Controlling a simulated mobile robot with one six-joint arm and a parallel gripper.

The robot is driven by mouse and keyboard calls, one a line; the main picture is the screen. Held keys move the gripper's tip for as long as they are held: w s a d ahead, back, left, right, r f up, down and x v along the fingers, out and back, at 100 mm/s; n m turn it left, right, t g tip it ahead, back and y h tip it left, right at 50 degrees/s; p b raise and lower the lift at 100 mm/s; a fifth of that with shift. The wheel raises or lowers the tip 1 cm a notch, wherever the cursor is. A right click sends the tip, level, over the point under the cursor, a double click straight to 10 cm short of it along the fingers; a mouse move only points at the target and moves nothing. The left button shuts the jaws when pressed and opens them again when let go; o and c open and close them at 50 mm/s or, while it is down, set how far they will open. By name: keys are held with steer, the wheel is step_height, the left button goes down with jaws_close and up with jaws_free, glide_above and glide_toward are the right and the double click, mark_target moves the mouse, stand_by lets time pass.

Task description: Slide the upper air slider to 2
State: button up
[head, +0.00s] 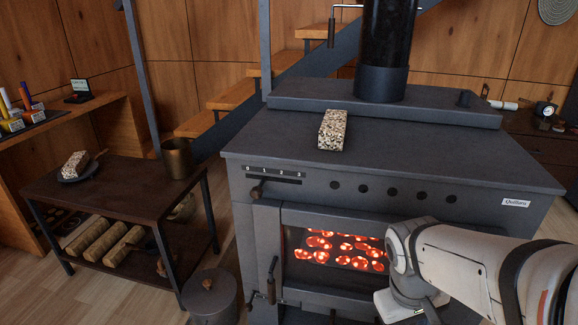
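The upper air slider (257,188) is a dark knob on the upper left of the black stove's front. It sits near the left end of a slotted plate (275,173) with small pale marks. My gripper (432,312) is low at the right, in front of the stove's lower front, well apart from the slider and pointing down. Its fingers are partly hidden by my wrist and cut by the bottom edge, so I cannot tell how far apart they are.
The stove (390,150) has glowing coals behind its door glass (335,250) and a door handle (271,280). A speckled block (332,130) lies on top. A low table (115,190) and a lidded pot (210,297) stand left. Space before the slider looks clear.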

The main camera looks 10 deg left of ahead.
steer(key=w+a+r+n+t+h+p, duration=0.1)
steer(key=w+a+r+n+t+h, duration=0.15)
steer(key=w+n+h, duration=0.55)
steer(key=n+t+y+p, duration=0.1)
steer(key=n+t+y, duration=0.7)
steer(key=n+t, duration=1.1)
glide_toward(255, 195)
step_height(255, 195, up, 3)
steer(key=w+n+g, duration=0.1)
steer(key=n+g, duration=0.3)
steer(key=w, duration=0.2)
steer(key=w+b, duration=0.1)
steer(key=w, duration=0.2)
steer(key=w+b, duration=0.1)
steer(key=w, duration=0.1)
steer(key=shift+w+d+r, duration=0.1)
steer(key=shift+w+d, duration=0.25)
steer(key=shift+c, duration=0.5)
jaws_close()
